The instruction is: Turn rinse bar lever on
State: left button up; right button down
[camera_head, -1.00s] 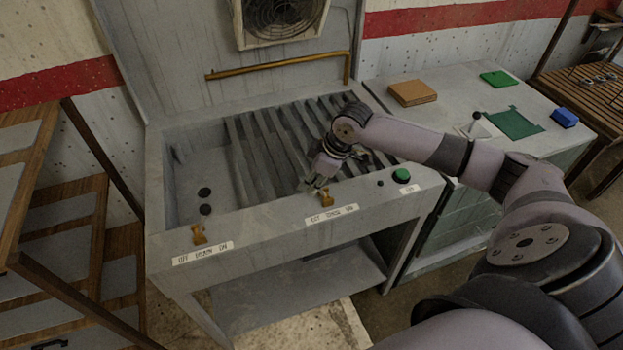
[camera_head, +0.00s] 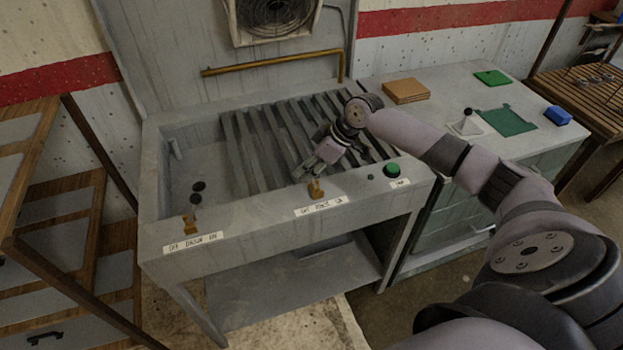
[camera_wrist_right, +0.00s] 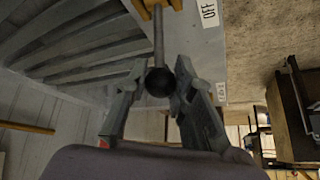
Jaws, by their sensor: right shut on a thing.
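The rinse lever has a brass mount (camera_head: 316,188) on the sink's front rim, above the label reading off, rinse, on. In the right wrist view its thin metal rod (camera_wrist_right: 158,40) runs from the brass mount to a black ball knob (camera_wrist_right: 159,82). My right gripper (camera_head: 306,172) is by the mount, over the slatted basin. In the wrist view its two fingers (camera_wrist_right: 163,92) are on either side of the knob, shut on it. In the head view the gripper hides the rod and knob. My left gripper is not in view.
The drain lever (camera_head: 193,212) stands at the rim's left. A green button (camera_head: 392,169) is right of the rinse label. A brass pipe (camera_head: 270,65) runs along the back panel. The right counter holds an orange block (camera_head: 406,91), a green mat (camera_head: 508,121) and a blue block (camera_head: 558,116).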

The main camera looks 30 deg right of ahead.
jog(key=shift+s+d+f+t+y+b, duration=0.15)
jog(key=shift+d+y+b, duration=0.3)
jog(key=shift+y+b, duration=0.1)
jog(key=shift+s+d+f+t+y+b, duration=0.1)
jog(key=shift+d+f+t+y+b, duration=0.05)
jog(key=shift+d+y+b, duration=0.3)
jog(key=d+y+b, duration=0.1)
jog(key=b, duration=0.2)
jog(key=d+t+y+b, duration=0.1)
jog(key=y+b, duration=0.1)
jog(key=b, duration=0.1)
jog(key=d+m+y+b, duration=0.1)
jog(key=b, duration=0.2)
jog(key=shift+s+d+f+t, duration=0.1)
jog(key=shift+s+d+t, duration=0.2)
jog(key=shift+s, duration=0.05)
pick_arm(q)
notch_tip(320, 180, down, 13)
jog(key=b, duration=0.1)
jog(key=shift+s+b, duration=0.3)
pick_arm(e)
jog(key=shift+s+d+y, duration=0.1)
jog(key=shift+d+y, duration=0.2)
jog(key=shift+y, duration=0.4)
jog(key=c, duration=1.3)
grip_release()
jog(key=shift+c, duration=0.2)
jog(key=shift+s+d, duration=0.1)
jog(key=shift+d, duration=0.05)
jog(key=v, duration=1.2)
